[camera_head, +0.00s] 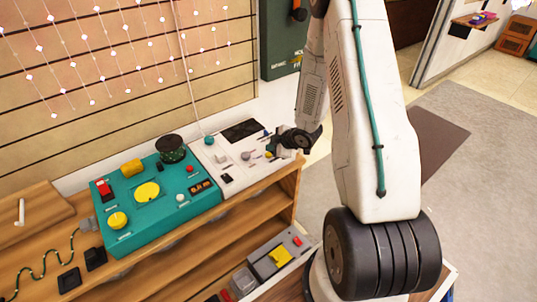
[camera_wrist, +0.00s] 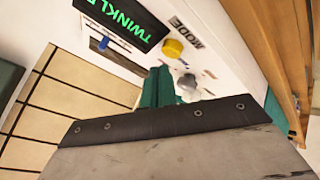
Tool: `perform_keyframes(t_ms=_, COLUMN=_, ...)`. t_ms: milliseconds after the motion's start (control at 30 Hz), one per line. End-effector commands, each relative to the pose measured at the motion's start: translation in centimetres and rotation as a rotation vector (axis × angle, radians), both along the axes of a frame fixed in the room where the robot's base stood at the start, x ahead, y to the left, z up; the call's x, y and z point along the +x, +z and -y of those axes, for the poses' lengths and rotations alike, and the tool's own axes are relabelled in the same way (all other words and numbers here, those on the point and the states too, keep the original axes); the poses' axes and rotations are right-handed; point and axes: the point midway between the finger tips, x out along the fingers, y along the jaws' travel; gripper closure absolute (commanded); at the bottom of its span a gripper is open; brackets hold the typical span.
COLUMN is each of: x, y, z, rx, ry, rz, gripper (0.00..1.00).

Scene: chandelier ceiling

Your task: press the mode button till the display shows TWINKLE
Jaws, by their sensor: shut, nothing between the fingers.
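The white control panel (camera_head: 232,172) stands on the wooden shelf, with a dark display (camera_head: 241,131) at its far end. In the wrist view the display (camera_wrist: 122,20) reads TWINKLE in green letters. The yellow mode button (camera_wrist: 172,48) sits below it, beside the printed word MODE. My gripper (camera_head: 275,148) is at the panel's right side, low over its surface. In the wrist view its teal fingers (camera_wrist: 158,88) are shut and empty, with their tips close to the yellow button. I cannot tell whether they touch it.
A blue lever (camera_wrist: 103,43) and a pale knob (camera_wrist: 187,82) are close to the fingers. A teal console (camera_head: 155,205) with several buttons stands left of the white panel. A wall with strung lights (camera_head: 110,60) rises behind. Open floor lies to the right.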

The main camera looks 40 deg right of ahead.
Motion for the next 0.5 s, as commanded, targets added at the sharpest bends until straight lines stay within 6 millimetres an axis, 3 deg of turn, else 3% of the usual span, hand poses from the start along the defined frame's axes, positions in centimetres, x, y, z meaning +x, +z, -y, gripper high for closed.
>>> perform_keyframes(t_ms=167, x=0.1, y=0.4, z=0.0, rx=-0.001, ry=-0.001, rz=0.002, gripper=1.0)
perform_keyframes(t_ms=500, x=0.0, y=3.8, z=0.0, rx=-0.001, ry=0.001, rz=0.003, gripper=1.0)
